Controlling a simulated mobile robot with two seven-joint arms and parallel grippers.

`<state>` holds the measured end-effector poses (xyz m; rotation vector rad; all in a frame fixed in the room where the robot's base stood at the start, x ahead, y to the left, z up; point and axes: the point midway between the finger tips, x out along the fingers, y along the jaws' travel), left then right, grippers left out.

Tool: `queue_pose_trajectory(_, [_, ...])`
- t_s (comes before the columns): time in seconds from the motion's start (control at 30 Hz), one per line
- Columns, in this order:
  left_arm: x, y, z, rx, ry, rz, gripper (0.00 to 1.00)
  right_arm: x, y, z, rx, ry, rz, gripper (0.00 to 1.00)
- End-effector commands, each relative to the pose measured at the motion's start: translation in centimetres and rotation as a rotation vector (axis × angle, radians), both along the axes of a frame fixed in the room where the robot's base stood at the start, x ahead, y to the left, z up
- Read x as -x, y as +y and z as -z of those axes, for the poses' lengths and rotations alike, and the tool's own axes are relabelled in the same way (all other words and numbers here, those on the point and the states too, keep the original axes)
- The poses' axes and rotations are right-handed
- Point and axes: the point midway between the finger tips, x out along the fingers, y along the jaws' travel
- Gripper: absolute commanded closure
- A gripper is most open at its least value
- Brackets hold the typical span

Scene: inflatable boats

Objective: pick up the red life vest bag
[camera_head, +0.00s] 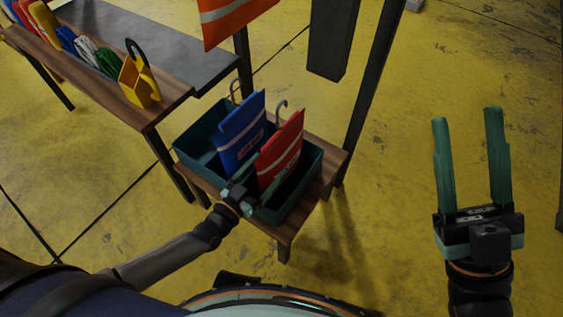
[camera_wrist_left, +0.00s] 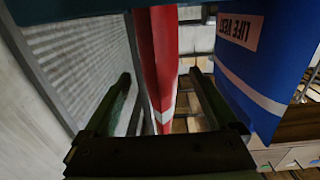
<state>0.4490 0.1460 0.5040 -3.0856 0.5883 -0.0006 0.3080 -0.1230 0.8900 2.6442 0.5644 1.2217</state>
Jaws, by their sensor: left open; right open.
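The red life vest bag (camera_head: 288,142) stands upright, with a hook on top, in a dark teal bin (camera_head: 190,143). A blue life vest bag (camera_head: 241,138) stands beside it on the left. My left gripper (camera_head: 268,164) is open at the red bag's near side. In the left wrist view the red bag (camera_wrist_left: 157,60) is seen edge-on between the two open fingers, with gaps at both sides, and the blue bag (camera_wrist_left: 262,55) is to the right. Contact cannot be told. My right gripper (camera_head: 470,115) is open and empty, over the floor at the right.
The bin sits on a small wooden table (camera_head: 334,165). A longer wooden bench (camera_head: 95,78) with colored bags and a yellow item (camera_head: 139,82) stands at the upper left. Dark posts and an orange hanging item (camera_head: 232,20) are behind. The yellow floor at the right is clear.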

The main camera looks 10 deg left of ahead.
Motion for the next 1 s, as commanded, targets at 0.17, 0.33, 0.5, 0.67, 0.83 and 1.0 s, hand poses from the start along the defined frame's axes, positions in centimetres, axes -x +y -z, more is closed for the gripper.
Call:
queue_pose_trajectory(0.17, [-2.4, -1.0, 0.0, 0.003, -0.001, 0.000, 0.07, 0.0, 0.1, 1.1, -0.011, 0.011, -0.010, 0.50])
queue_pose_trajectory(0.33, [-3.0, -1.2, -0.1, 0.000, 0.000, 0.001, 0.07, -0.1, 0.1, 1.3, -0.011, 0.017, -0.014, 0.50])
queue_pose_trajectory(0.5, [-3.0, -1.2, -0.1, 0.000, 0.000, 0.000, 0.10, -0.1, 0.2, 1.3, -0.005, 0.016, -0.017, 0.50])
queue_pose_trajectory(0.67, [-2.9, -1.1, -0.1, 0.000, 0.000, 0.000, 0.28, 0.0, 0.2, 1.3, -0.003, 0.015, -0.018, 0.50])
queue_pose_trajectory(0.83, [-2.9, -1.1, -0.1, 0.000, 0.000, 0.000, 0.47, 0.0, 0.2, 1.2, -0.003, 0.013, -0.017, 0.50])
queue_pose_trajectory(1.0, [-2.9, -1.1, -0.1, 0.000, 0.000, 0.000, 0.66, 0.0, 0.2, 1.2, -0.003, 0.011, -0.017, 0.50])
